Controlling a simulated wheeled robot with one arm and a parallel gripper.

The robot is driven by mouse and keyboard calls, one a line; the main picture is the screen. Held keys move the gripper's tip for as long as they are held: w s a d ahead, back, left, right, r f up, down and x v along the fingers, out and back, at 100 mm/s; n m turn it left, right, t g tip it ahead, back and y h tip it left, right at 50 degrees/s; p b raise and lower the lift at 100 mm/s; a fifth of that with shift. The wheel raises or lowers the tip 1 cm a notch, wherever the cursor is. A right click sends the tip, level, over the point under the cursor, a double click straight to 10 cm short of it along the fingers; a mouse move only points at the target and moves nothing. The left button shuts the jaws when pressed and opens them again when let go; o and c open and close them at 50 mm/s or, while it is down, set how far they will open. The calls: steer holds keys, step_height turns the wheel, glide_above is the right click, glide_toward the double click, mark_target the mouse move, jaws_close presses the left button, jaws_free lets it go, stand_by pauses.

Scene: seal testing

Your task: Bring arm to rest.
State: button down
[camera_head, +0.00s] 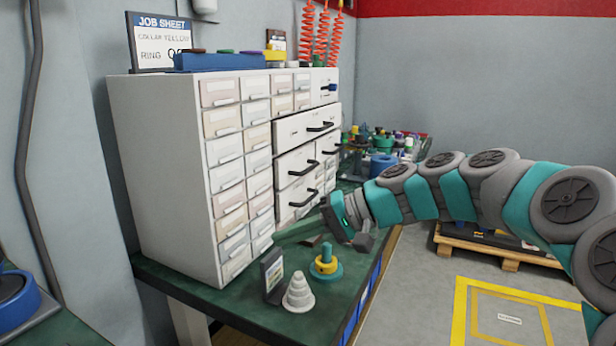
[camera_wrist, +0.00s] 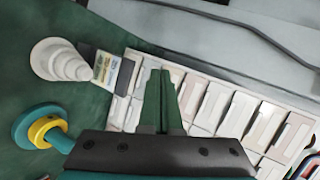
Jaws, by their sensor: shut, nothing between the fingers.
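My arm reaches in from the right in the head view. My gripper (camera_head: 284,237) is over the green bench top, close in front of the white drawer cabinet (camera_head: 165,150). Its two green fingers are together and hold nothing. In the wrist view my gripper (camera_wrist: 161,75) points toward the cabinet's drawer fronts (camera_wrist: 225,108). A teal and yellow ringed piece (camera_head: 326,264) stands on the bench below and to the right of the fingers. It also shows at the lower left in the wrist view (camera_wrist: 36,128).
A white stepped cone (camera_head: 298,292) and a small card stand (camera_head: 271,270) stand on the green bench (camera_head: 240,312) near the gripper. A drawer at the cabinet's right looks slightly pulled out. Cluttered parts (camera_head: 385,150) lie behind. A pallet (camera_head: 495,248) sits on the floor at right.

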steer(key=s+d+f+n+g+h+p, duration=0.1)
steer(key=s+d+f+h, duration=0.15)
steer(key=s+f, duration=0.45)
steer(key=s+d+f+g+h, duration=0.1)
steer(key=s+f+h, duration=0.25)
steer(key=s, duration=0.65)
steer(key=s+d+f+h, duration=0.3)
steer(key=s+d+f, duration=0.1)
steer(key=s+d, duration=0.3)
steer(key=s+d+f+g+h, duration=0.1)
steer(key=s+d+f+h, duration=0.2)
steer(key=s+d, duration=0.4)
steer(key=shift+s+d+f+m+h+p, duration=0.35)
steer(key=shift+s+f+m+h+p, duration=0.1)
steer(key=shift+s+h, duration=0.1)
